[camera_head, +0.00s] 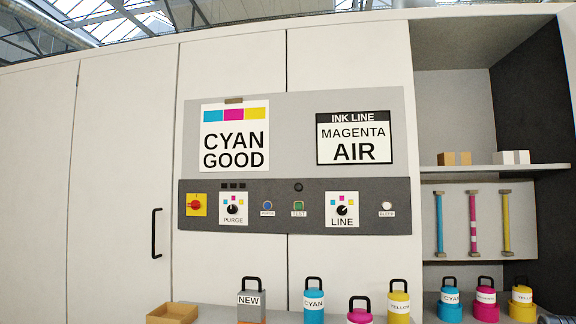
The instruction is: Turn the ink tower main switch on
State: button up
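A red rotary switch (196,205) on a yellow square plate sits at the left end of the dark control strip (290,222). It looks like the main switch; no label on it is readable. Its red handle appears to lie roughly horizontal. The grey panel (290,100) above carries a "CYAN GOOD" sign (235,150) and an "INK LINE MAGENTA AIR" sign (354,138). My gripper is not in view.
The strip also holds a PURGE knob (232,209), a blue button (267,206), a green button (299,206), a LINE knob (342,211) and a white button (387,207). Handled bottles (313,305) and a cardboard tray (172,311) stand below. A black door handle (156,233) is at left.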

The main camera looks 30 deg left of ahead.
aim_at(196, 204)
jog(key=u, duration=0.05)
jog(key=k, duration=0.15)
jog(key=u, duration=2.55)
jog(key=k, duration=0.8)
jog(key=z, duration=0.95)
jog(key=i, duration=1)
jog(key=u, duration=0.05)
